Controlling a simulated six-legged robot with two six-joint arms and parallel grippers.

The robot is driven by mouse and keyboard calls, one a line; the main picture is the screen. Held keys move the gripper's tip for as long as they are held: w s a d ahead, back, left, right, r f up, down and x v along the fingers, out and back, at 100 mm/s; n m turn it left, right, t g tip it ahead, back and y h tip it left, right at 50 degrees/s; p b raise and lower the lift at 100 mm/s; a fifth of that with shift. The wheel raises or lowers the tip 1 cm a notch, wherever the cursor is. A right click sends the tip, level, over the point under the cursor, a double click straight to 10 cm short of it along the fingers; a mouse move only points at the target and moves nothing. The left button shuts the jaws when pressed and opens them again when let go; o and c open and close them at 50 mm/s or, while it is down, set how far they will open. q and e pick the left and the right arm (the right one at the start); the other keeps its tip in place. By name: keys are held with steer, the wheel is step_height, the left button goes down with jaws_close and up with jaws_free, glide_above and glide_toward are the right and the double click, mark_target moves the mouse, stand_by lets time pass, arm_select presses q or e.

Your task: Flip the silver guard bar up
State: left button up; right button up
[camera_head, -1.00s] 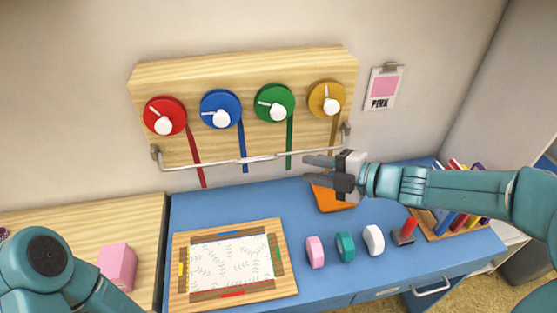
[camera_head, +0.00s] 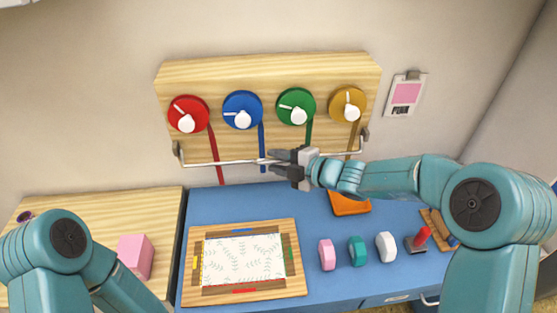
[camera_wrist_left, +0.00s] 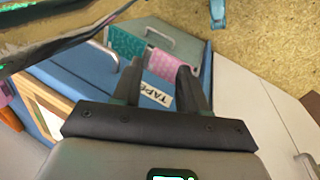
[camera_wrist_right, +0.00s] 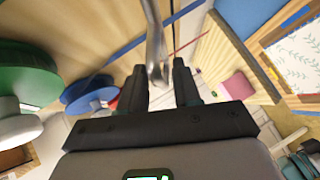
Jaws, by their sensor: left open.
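The silver guard bar (camera_head: 215,163) hangs low across the wooden dial board (camera_head: 170,75), below the red, blue, green and yellow dials. Its ends meet brackets at the board's sides. My right gripper (camera_head: 274,161) is at the middle of the bar, below the blue and green dials. In the right wrist view the bar (camera_wrist_right: 153,35) runs between the spread fingers of my right gripper (camera_wrist_right: 158,85), which are apart; I cannot tell whether they touch it. My left gripper (camera_wrist_left: 160,88) shows only in its wrist view, open and empty over the desk's front side.
On the blue desk (camera_head: 205,200) are a framed leafy sheet (camera_head: 245,258), an orange pad (camera_head: 350,204), pink, teal and white pieces, and a red-handled stamp (camera_head: 420,240). A pink block (camera_head: 135,255) stands at left.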

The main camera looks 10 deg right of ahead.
jaws_close()
step_height(320, 180, up, 2)
steer(key=m+g+p, duration=0.1)
steer(key=p, duration=0.6)
steer(key=shift+g, duration=0.3)
steer(key=shift+m+g+h, duration=0.3)
steer(key=shift+m+g, duration=0.1)
steer(key=shift+g, duration=0.1)
steer(key=shift+r+m+g+h, duration=0.3)
steer(key=shift+r+m+g, duration=0.2)
steer(key=shift+g, duration=0.2)
jaws_free()
steer(key=shift+f, duration=0.1)
